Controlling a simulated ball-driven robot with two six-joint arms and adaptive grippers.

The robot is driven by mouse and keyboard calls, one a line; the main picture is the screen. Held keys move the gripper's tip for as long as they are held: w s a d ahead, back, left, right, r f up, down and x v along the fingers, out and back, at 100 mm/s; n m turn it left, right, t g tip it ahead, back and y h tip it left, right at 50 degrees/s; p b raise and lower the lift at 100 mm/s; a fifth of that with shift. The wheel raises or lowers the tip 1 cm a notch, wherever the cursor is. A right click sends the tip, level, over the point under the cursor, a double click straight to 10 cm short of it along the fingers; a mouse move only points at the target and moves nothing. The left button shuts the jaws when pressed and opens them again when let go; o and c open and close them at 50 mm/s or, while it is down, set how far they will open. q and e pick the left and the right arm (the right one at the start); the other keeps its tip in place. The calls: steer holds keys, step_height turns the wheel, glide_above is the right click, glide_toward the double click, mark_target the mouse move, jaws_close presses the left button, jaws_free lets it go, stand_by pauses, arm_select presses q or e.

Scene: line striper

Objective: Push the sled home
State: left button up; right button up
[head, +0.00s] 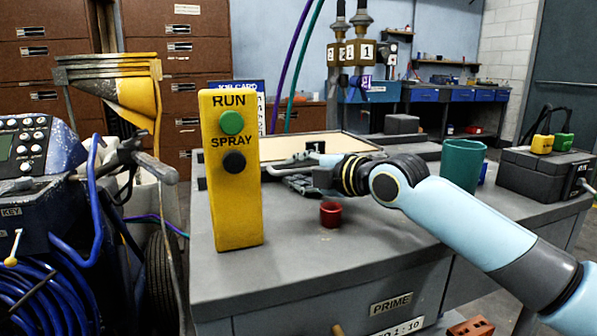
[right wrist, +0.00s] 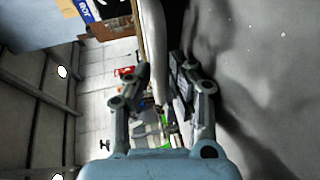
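No part is clearly recognisable as the sled. A shallow tray with a cream bed (head: 280,146) lies at the back of the grey bench. A small black piece marked 1 (head: 316,147) shows at the tray, just behind my right gripper (head: 292,178). This gripper lies low over the bench top, pointing left, near the tray's front side. In the right wrist view the two fingers (right wrist: 160,92) stand apart, with a pale edge (right wrist: 152,50) running up between them. Whether they touch it I cannot tell. My left gripper is out of view.
A yellow post (head: 230,190) with RUN and SPRAY buttons stands at the bench's left front. A red cup (head: 330,214) sits below my right gripper. A green cup (head: 462,163) and a dark box (head: 545,172) stand to the right. The front bench top is mostly clear.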

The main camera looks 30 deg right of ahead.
steer(key=v, duration=0.6)
steer(key=shift+d+f, duration=0.1)
steer(key=shift+v, duration=0.75)
